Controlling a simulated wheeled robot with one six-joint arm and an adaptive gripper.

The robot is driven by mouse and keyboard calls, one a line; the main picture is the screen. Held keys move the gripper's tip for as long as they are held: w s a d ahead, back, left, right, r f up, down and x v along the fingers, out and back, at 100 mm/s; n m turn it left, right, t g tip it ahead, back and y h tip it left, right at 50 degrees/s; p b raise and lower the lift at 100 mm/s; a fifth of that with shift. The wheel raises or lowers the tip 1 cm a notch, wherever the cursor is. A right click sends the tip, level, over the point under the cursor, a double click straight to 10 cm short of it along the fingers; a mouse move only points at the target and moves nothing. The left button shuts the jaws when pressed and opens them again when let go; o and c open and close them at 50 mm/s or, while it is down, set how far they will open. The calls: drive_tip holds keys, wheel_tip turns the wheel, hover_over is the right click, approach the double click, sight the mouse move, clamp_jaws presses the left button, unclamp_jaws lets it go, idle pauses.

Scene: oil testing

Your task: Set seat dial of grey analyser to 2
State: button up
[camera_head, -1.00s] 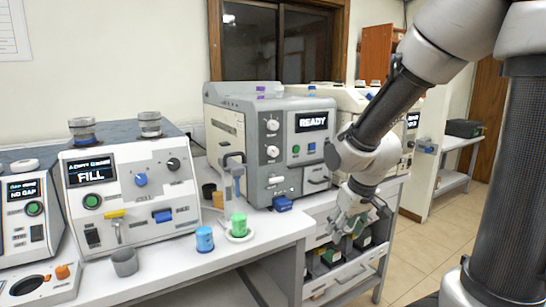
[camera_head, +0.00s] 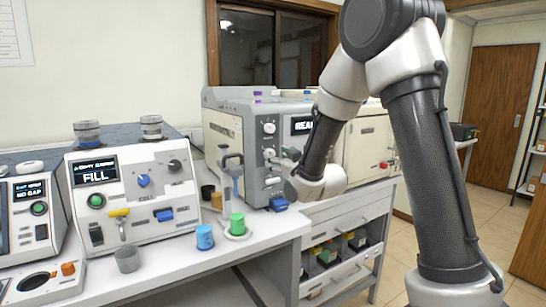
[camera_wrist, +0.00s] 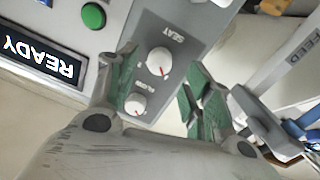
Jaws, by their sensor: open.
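The grey analyser (camera_head: 226,130) stands on the bench at the middle, its screen partly hidden behind my arm. Two white dials sit on its front panel. The seat dial (camera_wrist: 159,61), beside the SEAT label in the wrist view, appears to be the lower dial (camera_head: 269,153) in the head view. Its red mark points down and right in the wrist view; its number cannot be read. My gripper (camera_wrist: 161,68) is open, its green-padded fingers either side of the dials in that view. It is close to the panel and holds nothing; contact cannot be told.
The second dial (camera_wrist: 136,104) is close to the seat dial. A green button (camera_wrist: 93,15) and the READY screen (camera_wrist: 42,58) are to the left. A blue block (camera_head: 278,204), a green cup (camera_head: 237,222) and a blue cup (camera_head: 204,238) stand on the bench.

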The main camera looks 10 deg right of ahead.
drive_tip(key=shift+x, duration=1.75)
drive_tip(key=c, duration=1.1)
drive_tip(key=shift+o, duration=0.2)
